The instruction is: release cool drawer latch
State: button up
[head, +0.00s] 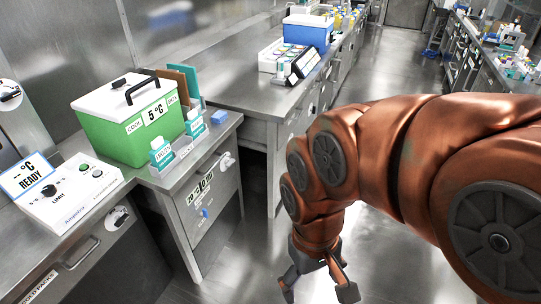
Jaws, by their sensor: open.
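A steel cabinet front (212,203) under the green box bears a tilted white label (200,190) that is too small to read surely. A white knob-like fitting (226,160) sits at its upper right, and a small blue piece (205,212) is below the label. I cannot tell which of these is the cool drawer latch. The front looks shut. My gripper (318,290) hangs low over the floor, right of the cabinet and well apart from it. Its fingers are spread and empty.
At left are a control box (75,192) and a drawer marked "cold packs" with a bar handle (82,253). Floor (235,265) between cabinet and gripper is clear.

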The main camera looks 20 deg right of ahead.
aim_at(229, 163)
jog(key=u, duration=0.45)
jog(key=k, duration=1.3)
jog(key=z, duration=0.2)
jog(key=i, duration=0.6)
jog(key=z, duration=0.95)
jog(key=i, duration=0.8)
jog(key=u, duration=0.5)
jog(key=i, duration=0.7)
jog(key=u, duration=0.85)
jog(key=i, duration=0.2)
jog(key=u, duration=0.35)
